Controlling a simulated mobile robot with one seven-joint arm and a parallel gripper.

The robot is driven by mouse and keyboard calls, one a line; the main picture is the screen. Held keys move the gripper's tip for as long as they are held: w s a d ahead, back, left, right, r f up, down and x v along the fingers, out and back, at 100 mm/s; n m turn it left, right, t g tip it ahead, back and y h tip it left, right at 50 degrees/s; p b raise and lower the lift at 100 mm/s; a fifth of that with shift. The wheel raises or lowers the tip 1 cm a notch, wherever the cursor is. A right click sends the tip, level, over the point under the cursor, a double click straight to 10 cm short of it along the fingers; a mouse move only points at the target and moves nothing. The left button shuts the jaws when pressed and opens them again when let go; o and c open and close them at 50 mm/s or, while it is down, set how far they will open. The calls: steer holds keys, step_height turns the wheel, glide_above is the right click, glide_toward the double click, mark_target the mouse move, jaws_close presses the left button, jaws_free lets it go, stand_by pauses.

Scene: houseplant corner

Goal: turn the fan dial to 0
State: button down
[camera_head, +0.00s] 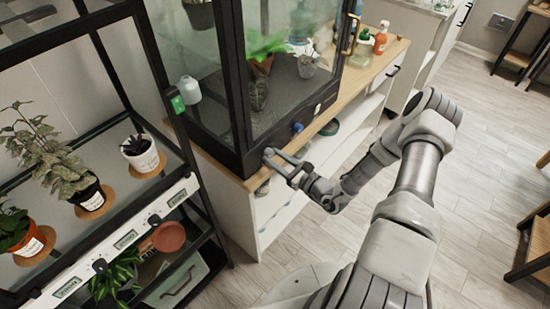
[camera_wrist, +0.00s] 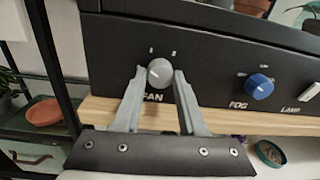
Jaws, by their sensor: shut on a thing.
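The fan dial (camera_wrist: 160,73) is a grey round knob on the black front panel (camera_wrist: 115,65) of the glass cabinet, above the printed word FAN. My gripper (camera_wrist: 159,78) has one finger on each side of the dial and is shut on it. A light pointer line shows on the dial; small marks sit above it, too small to read. In the head view my gripper (camera_head: 275,162) reaches the lower front corner of the glass cabinet (camera_head: 245,75); the fan dial is hidden there.
A blue FOG dial (camera_wrist: 258,87) and a white LAMP switch (camera_wrist: 310,90) sit to the right on the panel. A wooden counter (camera_wrist: 235,122) runs below it. A black plant rack (camera_head: 112,205) with several pots stands left. Open floor (camera_head: 480,175) lies right.

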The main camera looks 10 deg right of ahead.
steer(key=n+b, duration=0.1)
steer(key=n, duration=0.4)
steer(key=shift+n, duration=0.4)
stand_by(0.4)
steer(key=shift+c, duration=2.3)
jaws_free()
steer(key=shift+d, duration=0.1)
steer(key=v, duration=1.7)
steer(key=shift+s+f+b, duration=0.15)
steer(key=shift+f+b, duration=0.1)
steer(key=shift+b, duration=0.05)
